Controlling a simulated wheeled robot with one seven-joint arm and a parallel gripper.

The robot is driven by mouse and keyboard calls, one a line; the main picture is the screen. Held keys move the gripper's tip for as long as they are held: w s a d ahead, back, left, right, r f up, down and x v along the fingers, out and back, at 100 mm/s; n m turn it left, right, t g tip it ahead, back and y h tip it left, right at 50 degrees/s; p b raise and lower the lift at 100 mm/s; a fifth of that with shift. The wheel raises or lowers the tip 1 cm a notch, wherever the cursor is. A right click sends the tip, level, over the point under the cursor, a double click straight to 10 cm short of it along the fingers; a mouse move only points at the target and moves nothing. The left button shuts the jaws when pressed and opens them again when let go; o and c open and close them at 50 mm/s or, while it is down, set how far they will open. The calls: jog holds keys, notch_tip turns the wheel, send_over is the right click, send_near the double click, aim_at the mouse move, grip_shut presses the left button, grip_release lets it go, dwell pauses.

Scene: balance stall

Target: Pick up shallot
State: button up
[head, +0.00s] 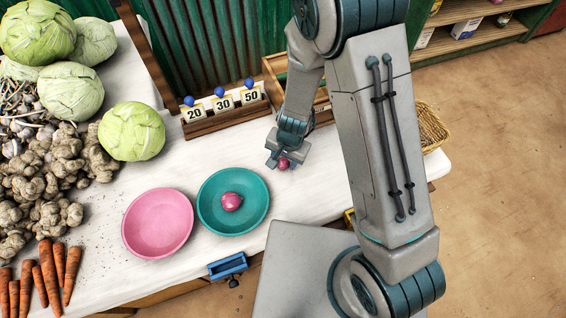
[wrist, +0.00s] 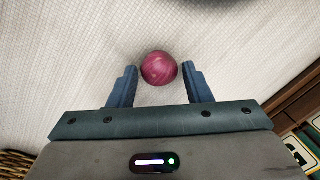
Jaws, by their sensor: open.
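A small purple-red shallot (head: 284,163) lies on the white tabletop to the right of the teal plate. My gripper (head: 279,162) is lowered over it. In the wrist view the shallot (wrist: 159,68) sits between the fingertips of my open gripper (wrist: 159,80), with a gap to each finger. A second shallot (head: 231,201) lies on the teal plate (head: 209,219).
A pink plate (head: 157,223) sits left of the teal one. A wooden rack with number cards 20, 30 and 50 (head: 223,103) stands behind. Cabbages (head: 131,131), ginger (head: 55,172) and carrots (head: 48,275) fill the left. A wicker basket (head: 432,128) is at the right.

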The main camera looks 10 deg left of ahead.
jog(key=shift+f, duration=0.1)
jog(key=shift+c, duration=0.4)
jog(key=c, duration=0.7)
